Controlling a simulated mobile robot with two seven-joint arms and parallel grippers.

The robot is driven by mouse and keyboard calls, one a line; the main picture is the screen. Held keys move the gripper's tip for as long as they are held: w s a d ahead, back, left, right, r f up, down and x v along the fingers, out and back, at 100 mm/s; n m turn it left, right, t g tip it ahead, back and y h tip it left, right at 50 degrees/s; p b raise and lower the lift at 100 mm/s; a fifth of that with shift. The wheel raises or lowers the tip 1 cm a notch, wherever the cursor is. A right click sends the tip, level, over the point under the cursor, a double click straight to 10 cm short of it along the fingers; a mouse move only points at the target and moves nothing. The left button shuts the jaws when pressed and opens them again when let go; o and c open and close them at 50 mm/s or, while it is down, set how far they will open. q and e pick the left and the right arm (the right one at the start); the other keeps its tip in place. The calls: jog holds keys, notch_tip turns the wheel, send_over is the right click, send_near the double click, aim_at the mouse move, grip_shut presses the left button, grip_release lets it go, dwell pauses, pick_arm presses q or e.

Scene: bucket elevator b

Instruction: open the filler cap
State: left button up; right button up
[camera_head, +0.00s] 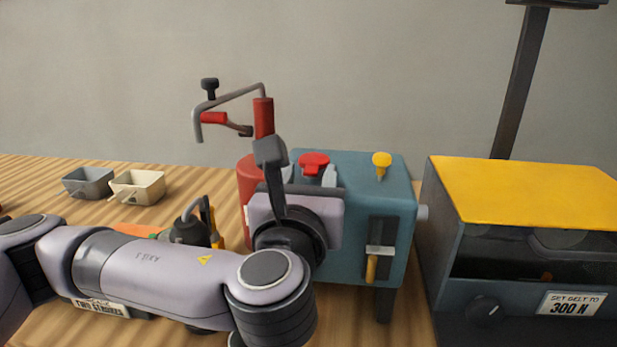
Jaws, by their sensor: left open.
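The blue-green gearbox-like housing (348,165) stands on the wooden bench, right of centre. A red cap (314,160) sits on its top; it looks like the filler cap. My left gripper (309,172) is open, with its grey fingertips on either side of the red cap. Whether the fingers touch the cap cannot be told. My gripper body and wrist hide the front left of the housing and the cap's lower part. My right gripper is not in view.
A yellow-topped knob (381,163) stands on the housing, right of the red cap. A red container with a hand pump (263,118) rises close behind my left wrist. A yellow-topped machine (525,190) stands at right. Two small trays (137,188) lie at back left.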

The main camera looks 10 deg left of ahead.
aim_at(310, 171)
pick_arm(q)
jog(key=shift+c, duration=0.3)
grip_shut()
notch_tip(310, 171, up, 3)
jog(key=g+p, duration=0.3)
jog(key=p, duration=0.3)
jog(key=shift+w, duration=0.15)
jog(key=shift+w+r+g+p, duration=0.25)
jog(key=shift+r+g+p, duration=0.15)
jog(key=shift+g+p, duration=0.35)
jog(key=g, duration=0.1)
jog(key=w+r+g, duration=0.1)
jog(key=g, duration=0.1)
jog(key=shift+r, duration=0.2)
jog(key=w+g, duration=0.1)
jog(key=r+g, duration=0.1)
jog(key=g, duration=0.1)
jog(key=shift+w+r, duration=0.25)
jog(key=shift+w, duration=0.1)
jog(key=shift+w+r+g, duration=0.3)
jog(key=shift+w+g, duration=0.3)
jog(key=shift+g, duration=0.4)
jog(key=shift+w+r+g, duration=0.25)
jog(key=shift+w+g, duration=0.3)
jog(key=shift+g, duration=0.4)
jog(key=shift+w+r+g, duration=0.1)
jog(key=shift+w+g, duration=0.65)
jog(key=shift+g, duration=0.25)
jog(key=shift+w+g, duration=0.25)
jog(key=shift+g, duration=0.05)
